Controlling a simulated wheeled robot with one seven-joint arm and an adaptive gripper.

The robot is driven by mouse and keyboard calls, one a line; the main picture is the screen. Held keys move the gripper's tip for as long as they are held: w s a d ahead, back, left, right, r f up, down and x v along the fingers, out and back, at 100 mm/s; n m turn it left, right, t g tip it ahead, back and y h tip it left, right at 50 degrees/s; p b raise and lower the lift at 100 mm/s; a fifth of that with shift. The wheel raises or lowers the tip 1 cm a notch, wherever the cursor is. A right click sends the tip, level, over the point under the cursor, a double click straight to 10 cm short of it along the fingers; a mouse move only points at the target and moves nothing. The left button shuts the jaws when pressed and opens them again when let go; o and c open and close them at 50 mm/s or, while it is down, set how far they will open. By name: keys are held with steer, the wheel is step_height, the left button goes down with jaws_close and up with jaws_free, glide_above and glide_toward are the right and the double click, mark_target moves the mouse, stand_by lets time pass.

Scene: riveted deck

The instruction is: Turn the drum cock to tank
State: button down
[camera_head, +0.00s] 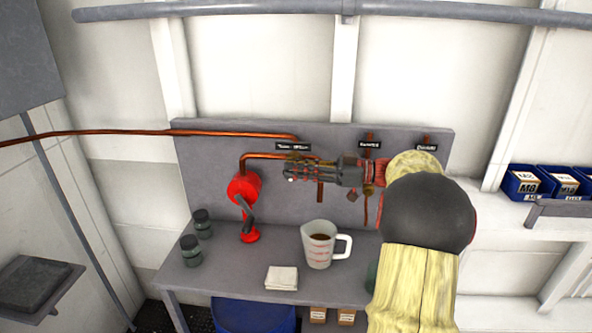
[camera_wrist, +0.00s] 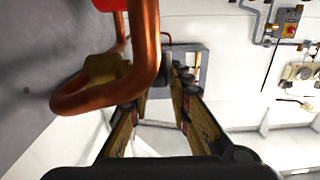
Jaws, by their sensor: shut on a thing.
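My gripper (camera_head: 296,172) reaches in from the right to the copper pipework on the grey back panel, below the leftmost label plate (camera_head: 293,147). It is shut on the drum cock, whose handle is mostly hidden by the fingers. In the wrist view my gripper (camera_wrist: 162,80) has its two fingers around the cock's place. A brass-coloured body (camera_wrist: 104,68), likely part of the cock, shows behind a bent copper pipe (camera_wrist: 148,50). Which way the handle points cannot be told.
A red hand pump (camera_head: 244,187) stands left of my gripper. A measuring jug (camera_head: 318,247) with dark liquid, a white cloth (camera_head: 282,278) and two dark jars (camera_head: 191,250) stand on the bench. Blue bins (camera_head: 524,183) sit at the right. Other pipes and labels lie behind my arm.

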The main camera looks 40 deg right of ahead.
steer(key=c, duration=1.9)
jaws_free()
steer(key=v, duration=1.2)
steer(key=shift+f, duration=0.1)
